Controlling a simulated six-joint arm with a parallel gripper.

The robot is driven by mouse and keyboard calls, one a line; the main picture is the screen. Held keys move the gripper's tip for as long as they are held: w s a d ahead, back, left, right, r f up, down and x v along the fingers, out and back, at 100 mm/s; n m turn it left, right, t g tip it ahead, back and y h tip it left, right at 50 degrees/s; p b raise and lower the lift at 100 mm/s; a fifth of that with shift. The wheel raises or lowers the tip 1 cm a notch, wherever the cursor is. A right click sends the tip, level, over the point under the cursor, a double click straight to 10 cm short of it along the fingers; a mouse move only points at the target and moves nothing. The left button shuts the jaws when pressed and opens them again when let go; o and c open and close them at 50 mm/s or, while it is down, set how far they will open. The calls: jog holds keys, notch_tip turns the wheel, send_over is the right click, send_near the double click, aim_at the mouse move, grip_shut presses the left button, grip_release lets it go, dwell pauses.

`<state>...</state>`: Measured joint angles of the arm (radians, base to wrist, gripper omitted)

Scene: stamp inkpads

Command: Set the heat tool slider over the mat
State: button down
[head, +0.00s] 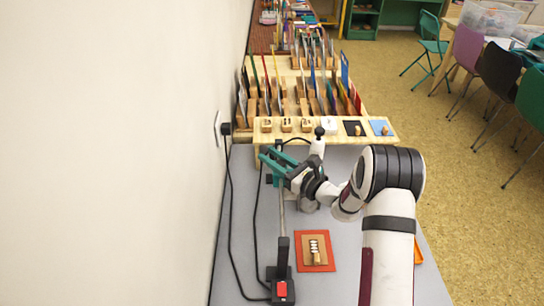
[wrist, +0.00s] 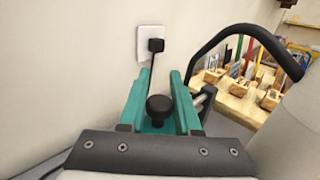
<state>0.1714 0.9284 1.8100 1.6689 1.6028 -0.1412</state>
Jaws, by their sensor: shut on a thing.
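My gripper (head: 274,163) has teal fingers and is at the far end of a straight grey rail (head: 281,205). In the wrist view its fingers (wrist: 157,100) are shut on a black round knob (wrist: 160,108), which appears to belong to the heat tool slider. The slider's body is mostly hidden behind my gripper. The orange-red mat (head: 302,264) lies to the right of the rail's near end, well nearer than my gripper. A tan piece (head: 308,260) with a small striped item (head: 315,250) lies on it.
A black rail base with a red switch (head: 281,289) stands left of the mat. Black cables run along the wall from a plug (head: 225,128). A wooden rack (head: 270,135) with stamps closes off the far side. An orange object (head: 418,252) is partly behind my arm.

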dwell(0.6)
jog(key=s, duration=1.5)
jog(key=shift+s, duration=0.25)
jog(key=c, duration=0.6)
grip_release()
jog(key=v, duration=1.5)
jog(key=shift+s+d, duration=0.25)
jog(key=shift+d, duration=0.05)
